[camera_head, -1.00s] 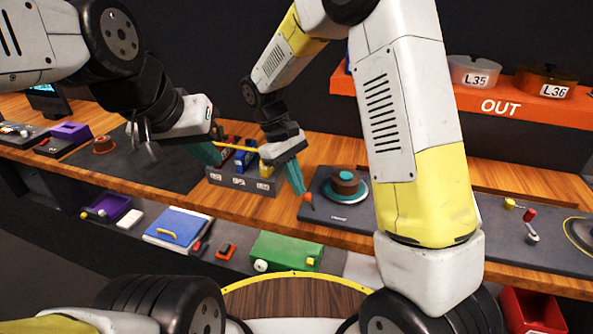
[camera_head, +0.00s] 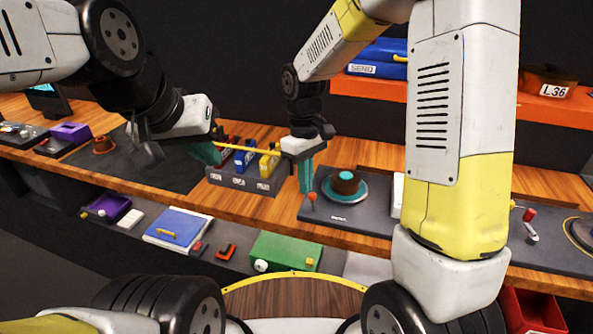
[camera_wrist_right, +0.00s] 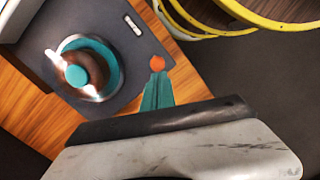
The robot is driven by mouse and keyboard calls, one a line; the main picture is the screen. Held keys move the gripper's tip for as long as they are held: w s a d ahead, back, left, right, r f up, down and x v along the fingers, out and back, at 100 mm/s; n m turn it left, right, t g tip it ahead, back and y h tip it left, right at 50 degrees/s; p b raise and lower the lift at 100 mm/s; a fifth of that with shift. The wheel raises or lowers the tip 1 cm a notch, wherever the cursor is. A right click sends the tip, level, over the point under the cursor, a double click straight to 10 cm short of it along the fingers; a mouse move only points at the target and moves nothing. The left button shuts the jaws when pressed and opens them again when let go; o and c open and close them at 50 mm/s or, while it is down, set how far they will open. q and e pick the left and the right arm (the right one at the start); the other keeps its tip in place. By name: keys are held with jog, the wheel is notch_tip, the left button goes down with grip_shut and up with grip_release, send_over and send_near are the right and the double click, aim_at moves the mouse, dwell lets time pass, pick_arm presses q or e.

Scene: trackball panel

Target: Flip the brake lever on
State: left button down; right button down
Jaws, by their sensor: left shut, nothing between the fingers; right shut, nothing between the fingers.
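The trackball panel (camera_head: 350,219) is a dark grey plate near the front of the wooden counter. On it a brown ball with a teal top (camera_head: 346,182) sits in a teal and silver ring. A small lever with an orange knob (camera_head: 312,196), apparently the brake lever, stands at the panel's left edge. My right gripper (camera_head: 306,188) is shut and points down at the knob; in the right wrist view its teal fingertips (camera_wrist_right: 157,80) appear right at the orange knob (camera_wrist_right: 157,62), contact unclear. My left gripper (camera_head: 212,156) is shut and empty, left of the labelled block.
A grey block with blue and yellow levers (camera_head: 240,178) stands left of the panel. An orange shelf (camera_head: 392,96) is behind. Another panel with a red-knobbed crank (camera_head: 529,215) lies right. A green box (camera_head: 287,251) sits below the counter.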

jog(key=shift+s+d+r+y, duration=0.2)
jog(key=shift+s+d+y, duration=0.05)
jog(key=shift+d+y, duration=0.4)
jog(key=shift+r, duration=0.15)
jog(key=shift+r, duration=0.65)
